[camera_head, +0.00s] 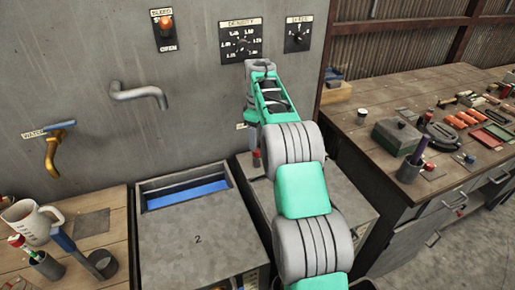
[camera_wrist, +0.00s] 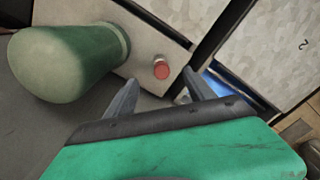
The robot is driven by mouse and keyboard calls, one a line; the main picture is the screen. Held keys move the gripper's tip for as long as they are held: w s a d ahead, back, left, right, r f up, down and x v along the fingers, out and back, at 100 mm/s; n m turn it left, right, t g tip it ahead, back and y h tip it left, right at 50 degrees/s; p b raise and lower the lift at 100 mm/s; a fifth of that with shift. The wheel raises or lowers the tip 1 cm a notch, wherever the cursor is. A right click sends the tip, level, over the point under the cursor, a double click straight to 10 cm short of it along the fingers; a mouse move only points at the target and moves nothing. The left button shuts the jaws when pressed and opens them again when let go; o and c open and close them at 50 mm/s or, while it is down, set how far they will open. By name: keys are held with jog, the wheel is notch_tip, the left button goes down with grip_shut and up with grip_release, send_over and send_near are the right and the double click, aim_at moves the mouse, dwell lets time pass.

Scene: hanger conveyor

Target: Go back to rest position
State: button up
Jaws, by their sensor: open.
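My arm reaches forward toward the grey wall panel in the head view, and its wrist end (camera_head: 262,70) is in front of the wall below the dials. My gripper (camera_wrist: 152,88) shows in the wrist view with its two grey fingers apart and nothing between them. A small red knob (camera_wrist: 161,69) sits on a light metal panel just beyond the fingertips, apart from them. A red knob (camera_head: 256,154) also shows beside my arm in the head view. The fingers are hidden by the arm in the head view.
A grey box marked 2 (camera_head: 196,240) with a blue slot stands left of my arm. A spout (camera_head: 139,92) and a brass tap (camera_head: 53,150) jut from the wall. A jug (camera_head: 32,222) stands at left. A workbench (camera_head: 365,140) with tools is at right.

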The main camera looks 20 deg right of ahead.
jog(key=shift+r, duration=0.65)
